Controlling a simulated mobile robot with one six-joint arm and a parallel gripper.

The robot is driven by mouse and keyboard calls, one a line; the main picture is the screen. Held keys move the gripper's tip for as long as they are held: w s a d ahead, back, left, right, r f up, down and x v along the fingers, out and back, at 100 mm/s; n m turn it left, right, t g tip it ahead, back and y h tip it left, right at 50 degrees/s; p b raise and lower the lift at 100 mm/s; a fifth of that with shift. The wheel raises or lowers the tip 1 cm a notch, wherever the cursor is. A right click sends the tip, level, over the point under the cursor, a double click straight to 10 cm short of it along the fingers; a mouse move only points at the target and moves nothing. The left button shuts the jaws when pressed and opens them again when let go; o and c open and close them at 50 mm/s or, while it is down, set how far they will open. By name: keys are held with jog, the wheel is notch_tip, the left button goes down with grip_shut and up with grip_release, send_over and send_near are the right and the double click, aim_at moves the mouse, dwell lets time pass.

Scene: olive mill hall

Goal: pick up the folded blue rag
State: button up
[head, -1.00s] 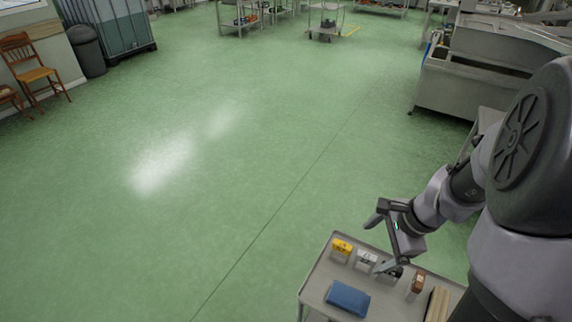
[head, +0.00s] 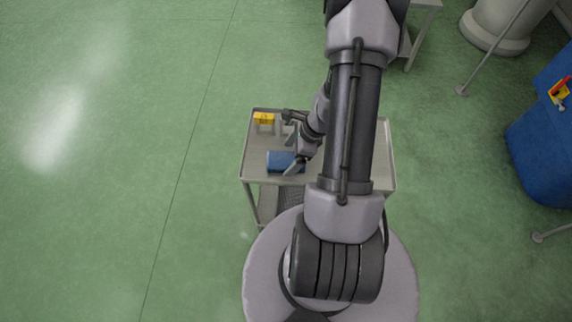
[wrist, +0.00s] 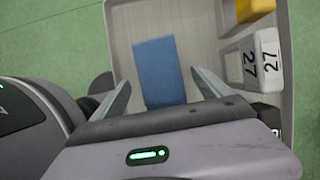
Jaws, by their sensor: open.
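The folded blue rag (head: 284,162) lies flat on the top of a grey metal cart (head: 258,140). In the wrist view the rag (wrist: 159,68) lies on the cart's top, and its lower end reaches between the two fingers. My gripper (head: 291,157) is open over the cart. In the wrist view my gripper (wrist: 163,92) has one finger to each side of the rag, with gaps on both sides. I cannot tell how high the fingers are above it. My arm hides part of the cart in the head view.
A yellow block (head: 264,118) stands near the cart's far left corner. In the wrist view a white block marked 27 (wrist: 266,60) stands right of the rag. The cart has a raised rim. A blue container (head: 545,130) stands at the right. Green floor is clear at left.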

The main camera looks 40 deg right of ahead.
jog(key=shift+x, duration=1.05)
jog(key=shift+r, duration=0.1)
jog(key=c, duration=1.5)
jog(key=shift+o, duration=0.2)
